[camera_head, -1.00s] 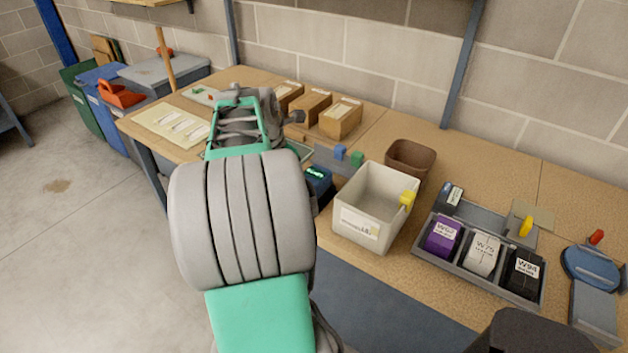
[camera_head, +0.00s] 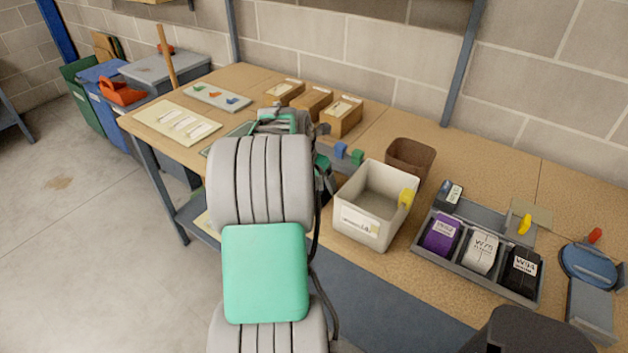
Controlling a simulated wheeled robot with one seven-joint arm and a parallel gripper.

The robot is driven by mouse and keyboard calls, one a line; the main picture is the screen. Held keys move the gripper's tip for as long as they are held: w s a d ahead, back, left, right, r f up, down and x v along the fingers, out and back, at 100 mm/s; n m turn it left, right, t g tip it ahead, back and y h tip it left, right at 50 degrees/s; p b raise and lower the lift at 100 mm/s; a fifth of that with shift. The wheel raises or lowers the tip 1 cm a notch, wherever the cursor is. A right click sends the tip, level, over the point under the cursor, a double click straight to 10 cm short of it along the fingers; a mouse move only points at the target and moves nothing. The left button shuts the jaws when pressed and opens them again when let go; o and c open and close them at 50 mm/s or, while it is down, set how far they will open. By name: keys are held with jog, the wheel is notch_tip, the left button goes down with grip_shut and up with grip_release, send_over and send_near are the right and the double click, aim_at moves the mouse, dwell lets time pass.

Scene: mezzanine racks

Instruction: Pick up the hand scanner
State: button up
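I cannot make out the hand scanner for certain. A small dark device with a pale face (camera_head: 449,195) lies at the back left of the grey tray, too small to identify. My arm crosses the middle of the view, with its wrist (camera_head: 284,120) over the bench near the cardboard boxes. The bench surface just behind my arm is hidden too.
A pale bin (camera_head: 350,216) stands right of my arm, a brown bin (camera_head: 410,157) behind it. The grey tray (camera_head: 484,287) holds purple, white and black labelled items. Cardboard boxes (camera_head: 342,117) stand at the back. A board with coloured pieces (camera_head: 216,97) lies left.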

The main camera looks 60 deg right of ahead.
jog(key=shift+f, duration=0.25)
dwell(0.4)
jog(key=c, duration=1.8)
jog(key=shift+o, duration=0.2)
jog(key=shift+r, duration=0.1)
